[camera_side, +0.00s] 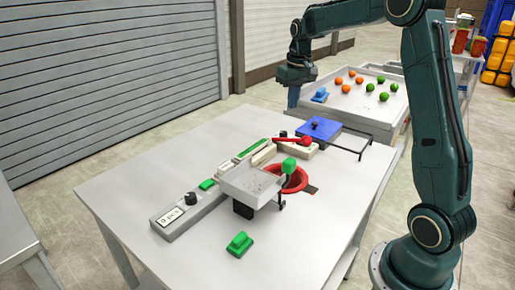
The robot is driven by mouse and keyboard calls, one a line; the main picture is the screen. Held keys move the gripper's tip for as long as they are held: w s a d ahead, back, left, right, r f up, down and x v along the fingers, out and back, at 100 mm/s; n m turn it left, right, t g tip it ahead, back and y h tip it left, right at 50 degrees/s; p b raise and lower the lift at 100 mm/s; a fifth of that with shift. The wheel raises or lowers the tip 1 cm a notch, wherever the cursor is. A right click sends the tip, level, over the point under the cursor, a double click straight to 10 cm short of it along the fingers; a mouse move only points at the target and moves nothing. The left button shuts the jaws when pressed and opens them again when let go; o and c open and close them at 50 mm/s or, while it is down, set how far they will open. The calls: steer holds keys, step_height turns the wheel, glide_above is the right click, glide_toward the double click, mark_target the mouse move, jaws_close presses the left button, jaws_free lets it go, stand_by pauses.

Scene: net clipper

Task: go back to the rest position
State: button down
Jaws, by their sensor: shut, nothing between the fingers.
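My gripper (294,97) points down at the top of the side view, beyond the far edge of the white table (130,180) as seen here. Its blue fingers are together with nothing seen between them. It hangs left of a small blue object (320,95) on the tray behind; I cannot tell the exact gap between them.
A machine with a white pan (250,182), a red ring (294,180) and a grey panel (178,213) stands on the table. A green block (239,244) lies in front. A blue lid-like plate (318,129) is at the back. A tray (352,112) holds orange and green balls.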

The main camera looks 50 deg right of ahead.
steer(key=s+a+r+n+t, duration=0.2)
steer(key=s+a+r, duration=0.2)
steer(key=s+a, duration=0.45)
steer(key=s+a+r+n+t, duration=0.1)
steer(key=s+a+r, duration=0.2)
steer(key=s+a, duration=0.6)
steer(key=s+a+f+n+t, duration=0.1)
steer(key=s+a+f, duration=0.2)
steer(key=s+a, duration=0.2)
steer(key=s, duration=0.3)
steer(key=shift+s+f+y, duration=0.2)
steer(key=shift+f+y, duration=0.1)
steer(key=shift+f, duration=0.05)
